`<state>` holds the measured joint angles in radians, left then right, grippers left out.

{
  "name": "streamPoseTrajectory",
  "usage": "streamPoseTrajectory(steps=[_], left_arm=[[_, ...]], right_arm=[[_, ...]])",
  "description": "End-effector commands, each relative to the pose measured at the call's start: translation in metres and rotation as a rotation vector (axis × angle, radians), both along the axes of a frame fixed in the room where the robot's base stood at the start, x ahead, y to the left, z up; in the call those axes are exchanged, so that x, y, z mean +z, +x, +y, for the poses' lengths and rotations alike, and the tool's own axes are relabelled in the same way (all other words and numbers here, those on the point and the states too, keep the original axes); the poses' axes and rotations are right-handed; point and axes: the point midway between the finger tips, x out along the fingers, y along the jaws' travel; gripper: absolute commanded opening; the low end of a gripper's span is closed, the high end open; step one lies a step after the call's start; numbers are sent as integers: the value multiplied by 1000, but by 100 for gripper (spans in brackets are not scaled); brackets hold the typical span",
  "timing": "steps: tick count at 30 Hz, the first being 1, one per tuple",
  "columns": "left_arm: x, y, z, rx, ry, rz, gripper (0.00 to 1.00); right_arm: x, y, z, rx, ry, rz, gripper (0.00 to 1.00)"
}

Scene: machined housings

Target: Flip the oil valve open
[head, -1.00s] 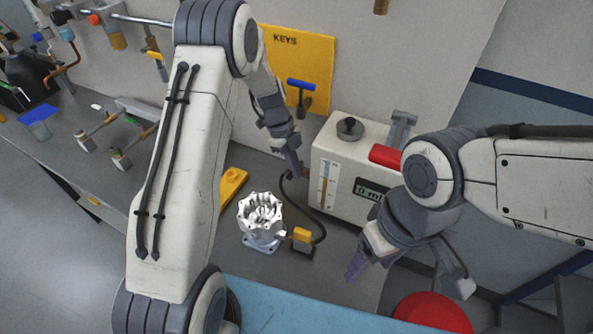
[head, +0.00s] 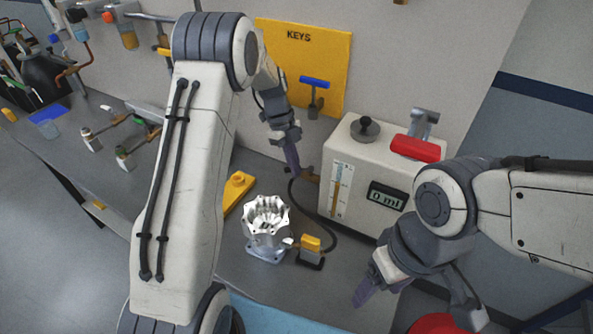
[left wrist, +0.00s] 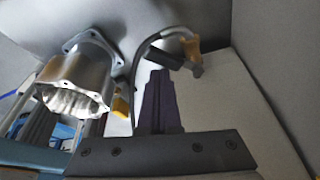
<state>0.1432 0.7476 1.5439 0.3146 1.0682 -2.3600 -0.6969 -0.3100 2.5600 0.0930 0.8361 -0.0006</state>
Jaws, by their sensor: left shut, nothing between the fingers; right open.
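The oil dispenser (head: 352,215) is a white box with a level gauge and a display reading "0 ml". A brass-coloured fitting (head: 311,175), which looks like the oil valve, is on its left side; in the left wrist view the fitting (left wrist: 188,45) has dark parts beside it and a hose. My left gripper (head: 292,160) is shut and empty just left of the fitting; its dark fingers (left wrist: 160,100) point toward it in the left wrist view. I cannot tell whether they touch. My right gripper (head: 366,292) is open, low in front of the box.
A silver housing (head: 267,222) stands on the grey bench, beside a small yellow-topped block (head: 311,246) with a black hose. A red handle (head: 415,148) sits on the box. A blue T-handled key (head: 314,84) hangs on the yellow KEYS board (head: 335,55).

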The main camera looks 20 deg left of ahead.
Motion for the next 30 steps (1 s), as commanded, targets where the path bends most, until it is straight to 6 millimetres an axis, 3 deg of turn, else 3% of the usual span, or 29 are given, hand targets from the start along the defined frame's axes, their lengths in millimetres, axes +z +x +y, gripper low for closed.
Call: streamPoseTrajectory(steps=[23,30], left_arm=[[1,3,3,1,2,-1,0],[6,-7,-8,-1,1,2,0]], right_arm=[[-3,0,0,0,0,0,70],[18,0,0,0,0,0,70]])
